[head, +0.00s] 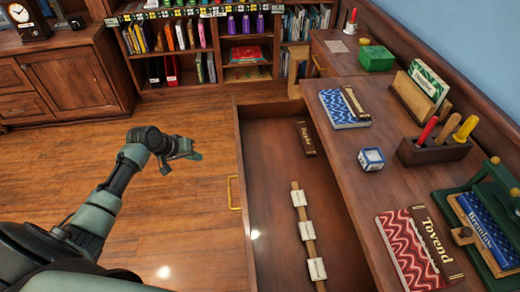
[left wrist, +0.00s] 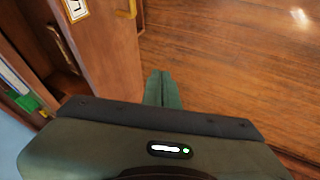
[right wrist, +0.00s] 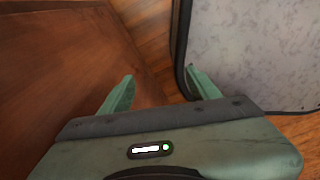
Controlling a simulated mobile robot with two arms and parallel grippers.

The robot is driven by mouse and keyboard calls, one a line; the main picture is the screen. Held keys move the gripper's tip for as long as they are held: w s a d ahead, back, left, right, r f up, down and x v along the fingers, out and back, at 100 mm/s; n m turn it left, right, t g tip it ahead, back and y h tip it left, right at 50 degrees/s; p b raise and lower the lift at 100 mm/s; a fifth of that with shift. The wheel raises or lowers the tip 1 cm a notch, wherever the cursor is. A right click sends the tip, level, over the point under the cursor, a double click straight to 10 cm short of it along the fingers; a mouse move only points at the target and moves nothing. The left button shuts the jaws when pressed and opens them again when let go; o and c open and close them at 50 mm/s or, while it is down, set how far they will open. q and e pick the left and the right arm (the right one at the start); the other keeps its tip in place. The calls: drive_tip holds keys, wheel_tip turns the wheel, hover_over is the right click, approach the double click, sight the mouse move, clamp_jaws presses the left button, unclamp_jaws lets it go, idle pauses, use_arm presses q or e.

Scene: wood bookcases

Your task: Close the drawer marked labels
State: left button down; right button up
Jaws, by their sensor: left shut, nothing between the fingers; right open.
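The wooden drawer (head: 240,150) stands pulled out from the desk on the right. Its front bears a brass handle (head: 234,192). Inside lie a strip with several white cards (head: 307,230) and a dark brown plate (head: 306,139). In the left wrist view, the drawer front (left wrist: 105,55) shows at upper left with part of the handle (left wrist: 128,12) and a framed white card (left wrist: 75,9), its text unreadable. My left gripper (head: 196,155) is shut and empty, over the floor left of the drawer front, apart from it. My right gripper (right wrist: 162,88) is open and empty; the head view does not show it.
A bookcase (head: 205,50) and a cabinet (head: 70,78) stand behind. Floor left of the drawer is clear. A grey mottled panel (right wrist: 255,50) stands close to my right gripper.

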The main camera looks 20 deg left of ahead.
use_arm(q)
wheel_tip(320, 180, up, 4)
drive_tip(key=w+d, duration=0.2)
drive_tip(key=w, duration=0.1)
drive_tip(key=w+d+f, duration=0.5)
drive_tip(key=w+f, duration=0.2)
drive_tip(key=f, duration=0.1)
drive_tip(key=shift+h, duration=0.3)
use_arm(e)
drive_tip(key=shift+s+a, duration=0.1)
drive_tip(key=shift+a, duration=0.05)
use_arm(q)
drive_tip(key=shift+d, duration=0.1)
use_arm(e)
drive_tip(key=shift+r, duration=0.1)
